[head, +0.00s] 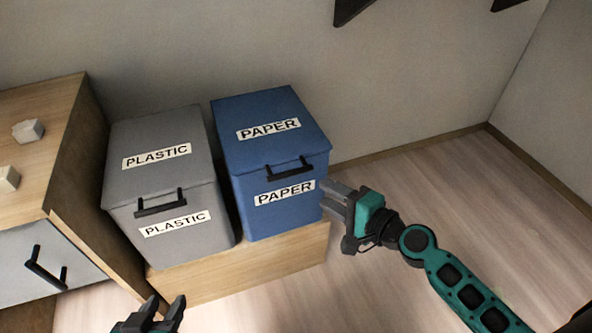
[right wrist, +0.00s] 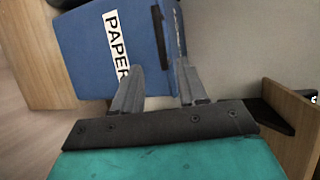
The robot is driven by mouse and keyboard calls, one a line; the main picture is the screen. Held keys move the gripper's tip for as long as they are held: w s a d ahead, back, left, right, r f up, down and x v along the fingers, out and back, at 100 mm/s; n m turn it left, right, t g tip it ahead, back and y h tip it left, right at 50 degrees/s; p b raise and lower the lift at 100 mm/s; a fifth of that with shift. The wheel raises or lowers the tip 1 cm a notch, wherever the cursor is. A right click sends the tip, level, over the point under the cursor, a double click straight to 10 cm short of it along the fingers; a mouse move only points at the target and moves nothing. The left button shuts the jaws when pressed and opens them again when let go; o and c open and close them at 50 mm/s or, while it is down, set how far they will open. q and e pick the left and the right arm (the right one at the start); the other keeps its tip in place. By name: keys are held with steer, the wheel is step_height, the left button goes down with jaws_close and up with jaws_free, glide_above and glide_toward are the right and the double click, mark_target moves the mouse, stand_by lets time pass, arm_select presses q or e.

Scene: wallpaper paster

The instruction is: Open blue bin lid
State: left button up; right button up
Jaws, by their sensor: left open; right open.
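The blue bin (head: 262,205) marked PAPER stands on a low wooden base. Its blue lid (head: 265,128) lies closed on top, with a black handle (head: 289,168) at the lid's front edge. My right gripper (head: 328,197) is open and empty at the right front corner of the blue bin, below the lid handle's height. In the right wrist view, the blue bin (right wrist: 85,50) fills the upper left, and the dark handle (right wrist: 160,37) shows beyond the open fingers. I cannot tell whether a finger touches the bin. My left gripper (head: 163,308) is open and empty at the bottom edge, in front of the base.
A grey bin (head: 160,190) marked PLASTIC, also closed, stands close to the blue bin's left. A wooden cabinet (head: 50,110) with small pale blocks on top stands at far left. The wall is behind the bins. The floor (head: 440,190) on the right is clear.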

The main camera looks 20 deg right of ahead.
mark_target(292, 175)
steer(key=b+x, duration=0.1)
steer(key=x, duration=1.1)
steer(key=shift+w+a+f, duration=0.1)
steer(key=shift+w+a, duration=0.1)
steer(key=shift+w, duration=0.1)
steer(key=shift+c, duration=0.2)
jaws_close()
